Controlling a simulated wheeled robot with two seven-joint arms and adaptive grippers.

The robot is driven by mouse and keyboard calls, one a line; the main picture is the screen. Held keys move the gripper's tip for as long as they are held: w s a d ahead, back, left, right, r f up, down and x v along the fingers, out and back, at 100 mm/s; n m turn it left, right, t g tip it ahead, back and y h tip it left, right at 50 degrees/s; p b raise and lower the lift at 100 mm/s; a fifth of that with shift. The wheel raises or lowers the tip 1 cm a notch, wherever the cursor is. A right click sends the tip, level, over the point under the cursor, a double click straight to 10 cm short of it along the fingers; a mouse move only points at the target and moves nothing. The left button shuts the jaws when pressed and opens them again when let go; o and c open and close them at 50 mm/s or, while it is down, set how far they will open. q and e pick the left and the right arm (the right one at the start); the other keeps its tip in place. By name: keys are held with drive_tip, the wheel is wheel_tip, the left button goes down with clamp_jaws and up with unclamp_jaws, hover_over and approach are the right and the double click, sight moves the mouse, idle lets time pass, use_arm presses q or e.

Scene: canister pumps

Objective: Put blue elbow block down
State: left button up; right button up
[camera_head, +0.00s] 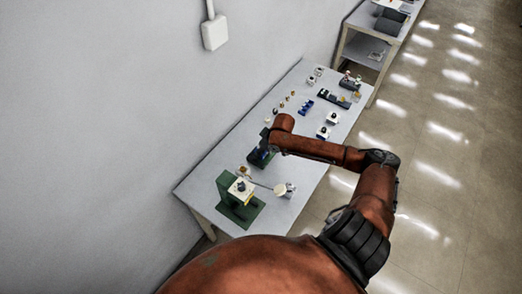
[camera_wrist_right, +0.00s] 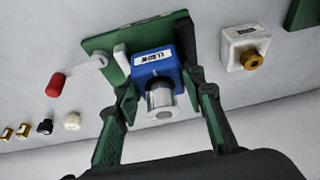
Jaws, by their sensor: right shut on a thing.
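The blue elbow block (camera_wrist_right: 155,73) has a white label and a clear-grey cylindrical end that points toward the camera. It sits between the green-lined fingers of my right gripper (camera_wrist_right: 165,95), which is shut on it. Behind the block is a dark green plate (camera_wrist_right: 100,42); I cannot tell whether the block touches it. In the head view my right gripper (camera_head: 262,152) is low over the middle of the table, left of the arm's forearm, and the block is hard to make out there. My left gripper is not in view.
The table (camera_head: 205,185) stands along the wall. A green stand (camera_head: 226,190) with a pale block is at its near end. In the wrist view, a white block with a brass knob (camera_wrist_right: 245,46) is at right, and a red cylinder (camera_wrist_right: 57,84) and several small fittings are at left.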

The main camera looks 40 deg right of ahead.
drive_tip(key=shift+f, duration=0.35)
drive_tip(key=shift+s, duration=0.1)
drive_tip(key=o, duration=0.8)
drive_tip(key=shift+f, duration=0.15)
drive_tip(key=o, duration=0.5)
drive_tip(key=shift+f, duration=0.2)
drive_tip(key=shift+s+r, duration=0.1)
drive_tip(key=shift+r, duration=0.05)
drive_tip(key=shift+r, duration=0.3)
drive_tip(key=v, duration=0.8)
drive_tip(key=p+v, duration=0.1)
drive_tip(key=v, duration=0.3)
drive_tip(key=shift+r, duration=0.4)
drive_tip(key=shift+w, duration=0.25)
